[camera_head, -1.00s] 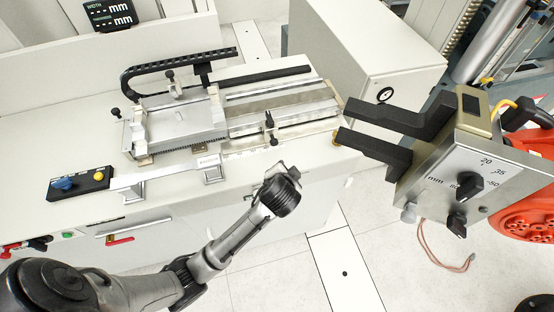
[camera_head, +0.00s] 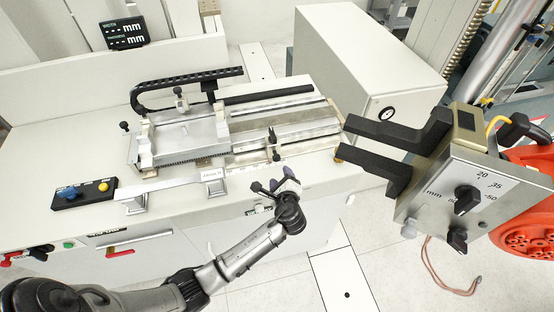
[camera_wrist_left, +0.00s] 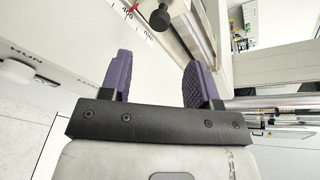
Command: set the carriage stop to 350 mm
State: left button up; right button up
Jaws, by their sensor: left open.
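The carriage stop (camera_head: 274,143) is a small metal block with a black knob on the front rail of the metal machine bed. In the left wrist view its round black knob (camera_wrist_left: 160,17) is at the top, beside a red pointer (camera_wrist_left: 134,8). A white scale (camera_wrist_left: 122,10) there shows a number that looks like 400. My left gripper (camera_head: 276,182) is just in front of the rail, below the stop in the head view, open and empty. Its two purple-padded fingers (camera_wrist_left: 158,78) are apart in the wrist view, with the stop beyond them. My right gripper is not in view.
A grey control box (camera_head: 465,185) with knobs and two black arms juts in at the right. The flat carriage (camera_head: 188,136) lies left on the bed. A button box (camera_head: 83,193) sits at the bench's left. A dark display (camera_head: 120,34) stands at the back.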

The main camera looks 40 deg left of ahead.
aim_at(277, 159)
pick_arm(q)
jog(key=x, duration=1)
jog(key=shift+w+a, duration=0.1)
jog(key=shift+a, duration=0.05)
jog(key=shift+f, duration=0.1)
grip_shut()
